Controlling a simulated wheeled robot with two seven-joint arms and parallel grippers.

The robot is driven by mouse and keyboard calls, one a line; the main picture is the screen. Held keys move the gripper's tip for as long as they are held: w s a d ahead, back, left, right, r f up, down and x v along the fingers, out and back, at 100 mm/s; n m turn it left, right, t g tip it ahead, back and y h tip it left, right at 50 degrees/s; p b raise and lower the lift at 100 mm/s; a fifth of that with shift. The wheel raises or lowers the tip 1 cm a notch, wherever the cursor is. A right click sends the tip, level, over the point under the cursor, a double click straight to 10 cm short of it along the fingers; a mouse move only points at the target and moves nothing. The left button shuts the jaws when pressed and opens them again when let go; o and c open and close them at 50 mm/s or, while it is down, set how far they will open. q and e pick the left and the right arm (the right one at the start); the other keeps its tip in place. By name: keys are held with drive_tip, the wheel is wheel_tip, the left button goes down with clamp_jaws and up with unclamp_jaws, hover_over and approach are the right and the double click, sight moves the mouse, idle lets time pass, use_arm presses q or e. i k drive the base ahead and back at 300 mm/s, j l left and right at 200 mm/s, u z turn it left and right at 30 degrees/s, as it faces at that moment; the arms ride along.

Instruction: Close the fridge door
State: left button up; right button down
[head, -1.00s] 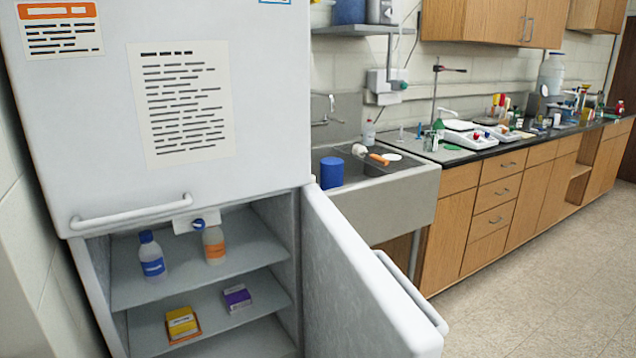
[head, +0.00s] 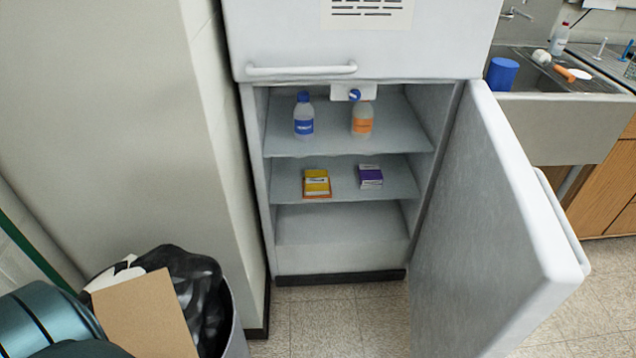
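The fridge door (head: 490,225) stands wide open, swung out to the right of the lower compartment, with its handle on the outer right side. The fridge body (head: 350,268) shows its inside shelves. A blue-labelled bottle (head: 304,120) and an orange-labelled bottle (head: 362,121) stand on the upper shelf. A yellow box (head: 317,183) and a purple box (head: 370,177) lie on the shelf below. The upper door with its white handle (head: 302,69) is shut. Neither gripper shows in the head view. Part of my teal body shows at the lower left.
A bin with a black bag (head: 200,285) and a cardboard piece (head: 143,312) stands at the lower left, beside a wall. A sink (head: 560,115) and wooden cabinets are at the right. The tiled floor (head: 325,322) before the fridge is clear.

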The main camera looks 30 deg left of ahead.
sight(497, 252)
drive_tip(key=i+l+u, duration=0.2)
drive_tip(key=l+u, duration=0.15)
drive_tip(key=l, duration=0.4)
drive_tip(key=i+l+u, duration=0.1)
drive_tip(key=l+u, duration=0.25)
drive_tip(key=l, duration=0.4)
drive_tip(key=l+u, duration=0.35)
drive_tip(key=l, duration=0.45)
